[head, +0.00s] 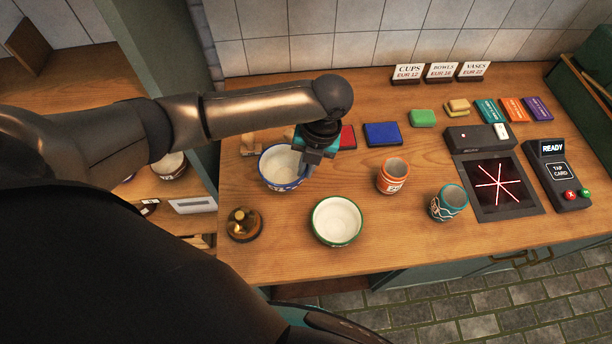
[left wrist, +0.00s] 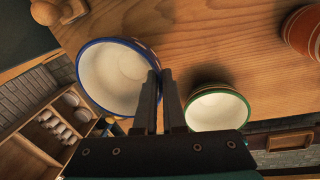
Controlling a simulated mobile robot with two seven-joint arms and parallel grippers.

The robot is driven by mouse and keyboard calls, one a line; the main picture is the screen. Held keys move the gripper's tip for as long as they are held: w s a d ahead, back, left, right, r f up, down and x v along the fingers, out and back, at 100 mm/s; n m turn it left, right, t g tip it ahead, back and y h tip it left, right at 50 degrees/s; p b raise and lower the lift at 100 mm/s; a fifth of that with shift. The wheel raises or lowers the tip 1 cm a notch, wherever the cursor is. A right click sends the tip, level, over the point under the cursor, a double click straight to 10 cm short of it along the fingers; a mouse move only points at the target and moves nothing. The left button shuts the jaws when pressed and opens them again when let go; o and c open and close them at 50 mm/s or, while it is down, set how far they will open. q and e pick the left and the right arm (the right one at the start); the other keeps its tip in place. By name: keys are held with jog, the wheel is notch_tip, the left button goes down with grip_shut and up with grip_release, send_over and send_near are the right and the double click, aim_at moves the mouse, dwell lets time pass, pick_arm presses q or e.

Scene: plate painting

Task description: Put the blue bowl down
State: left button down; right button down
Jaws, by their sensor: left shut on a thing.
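The blue bowl (head: 279,168), white inside with a blue rim and a patterned outer wall, is at the left part of the wooden counter in the head view. My left gripper (head: 307,163) is shut on its right-hand wall. The left wrist view shows the blue bowl (left wrist: 112,78) with its rim between the two fingers (left wrist: 160,90). The bowl looks upright. I cannot tell whether its base touches the counter. My right gripper is not in view.
A green-rimmed bowl (head: 337,221) stands just in front, with a brass bell (head: 243,224) to its left. An orange cup (head: 393,175) and a teal cup (head: 448,203) stand to the right. Ink pads, red (head: 347,137) and blue (head: 383,134), lie behind.

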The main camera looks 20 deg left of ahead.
pick_arm(q)
jog(key=shift+f, duration=2)
jog(key=shift+f+b, duration=0.15)
jog(key=shift+b, duration=0.15)
jog(key=c, duration=1)
grip_release()
notch_tip(320, 180, up, 12)
jog(key=d+p, duration=0.1)
jog(key=d, duration=0.1)
jog(key=shift+w, duration=0.4)
